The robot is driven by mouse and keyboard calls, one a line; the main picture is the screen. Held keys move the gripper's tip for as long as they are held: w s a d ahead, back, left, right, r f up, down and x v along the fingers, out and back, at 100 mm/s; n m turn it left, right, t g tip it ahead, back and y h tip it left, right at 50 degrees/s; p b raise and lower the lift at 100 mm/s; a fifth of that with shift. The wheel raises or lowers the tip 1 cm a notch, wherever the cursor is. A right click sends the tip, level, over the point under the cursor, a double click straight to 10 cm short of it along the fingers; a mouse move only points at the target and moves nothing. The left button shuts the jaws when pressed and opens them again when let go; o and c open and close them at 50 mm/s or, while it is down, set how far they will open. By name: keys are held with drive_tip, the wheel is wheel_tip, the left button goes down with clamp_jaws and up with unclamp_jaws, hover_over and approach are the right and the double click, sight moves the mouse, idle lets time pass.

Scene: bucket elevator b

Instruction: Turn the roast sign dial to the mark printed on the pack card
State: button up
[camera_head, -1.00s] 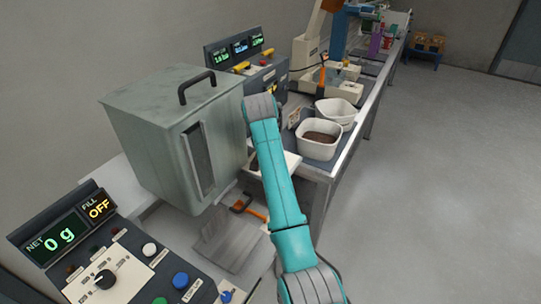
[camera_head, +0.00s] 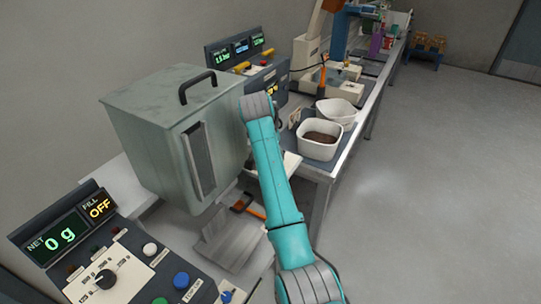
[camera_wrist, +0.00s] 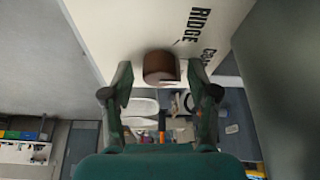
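In the wrist view a brown round knob (camera_wrist: 161,67), seemingly the roast sign dial, stands out from a cream panel (camera_wrist: 130,25). The panel carries the black word "RIDGE" and a partly cut-off second word. A short dark line is printed beside the knob. My gripper (camera_wrist: 162,80) is open, with one finger on each side of the knob. Gaps show between the fingers and the knob, and I see no contact. In the head view my arm and the grey hopper hide the gripper and dial. I cannot make out the pack card.
A grey lidded hopper (camera_head: 178,130) stands close left of my arm. A control box (camera_head: 115,265) reading "0 g" and "OFF" is at the lower left. White tubs (camera_head: 319,150) stand on the bench to the right. The floor at right is clear.

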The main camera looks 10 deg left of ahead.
drive_tip(key=shift+r, duration=0.1)
drive_tip(key=v, duration=0.7)
drive_tip(key=shift+s, duration=0.15)
idle(0.3)
